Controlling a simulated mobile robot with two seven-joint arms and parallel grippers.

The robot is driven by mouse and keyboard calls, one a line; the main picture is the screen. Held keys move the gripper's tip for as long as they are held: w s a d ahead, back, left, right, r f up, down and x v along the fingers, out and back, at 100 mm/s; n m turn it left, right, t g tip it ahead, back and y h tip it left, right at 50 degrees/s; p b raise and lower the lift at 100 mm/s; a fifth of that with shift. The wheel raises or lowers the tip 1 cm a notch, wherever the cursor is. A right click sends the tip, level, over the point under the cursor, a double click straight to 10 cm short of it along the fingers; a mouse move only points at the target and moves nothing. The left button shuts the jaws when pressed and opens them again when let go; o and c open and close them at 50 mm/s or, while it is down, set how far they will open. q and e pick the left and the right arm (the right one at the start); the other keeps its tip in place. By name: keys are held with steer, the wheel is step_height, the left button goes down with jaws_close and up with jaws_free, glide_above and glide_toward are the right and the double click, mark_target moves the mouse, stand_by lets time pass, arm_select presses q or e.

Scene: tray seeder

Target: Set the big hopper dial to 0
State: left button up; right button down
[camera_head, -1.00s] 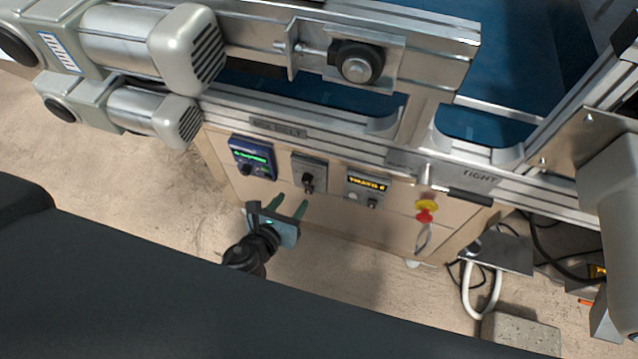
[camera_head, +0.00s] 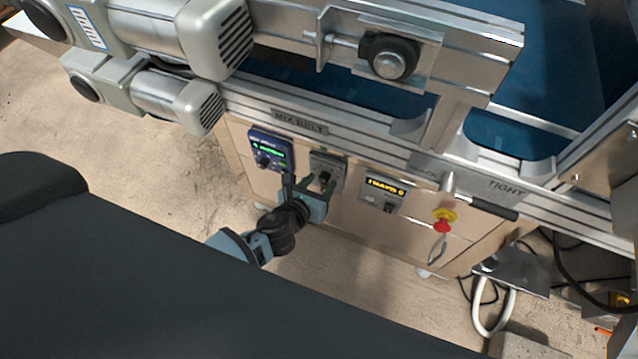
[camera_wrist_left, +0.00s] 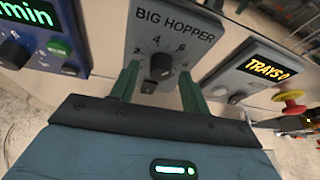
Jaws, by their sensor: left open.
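The big hopper dial is a black knob (camera_wrist_left: 161,66) on a grey plate (camera_wrist_left: 172,22) lettered BIG HOPPER, with number marks around it. The knob's exact setting is too small to read. In the head view the plate (camera_head: 328,165) is on the front of the wooden cabinet, partly covered by my gripper. My left gripper (camera_wrist_left: 160,80) is open, its two green fingers reaching toward the plate on either side of the knob; I cannot tell whether they touch it. It also shows in the head view (camera_head: 309,184). My right gripper is not in view.
A blue control box (camera_head: 269,150) with a green display sits left of the plate. A TRAYS display box (camera_head: 382,190) and a red and yellow stop button (camera_head: 443,220) are to the right. A metal frame rail (camera_head: 360,148) runs above.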

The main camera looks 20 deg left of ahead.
arm_select(q)
steer(key=c, duration=1)
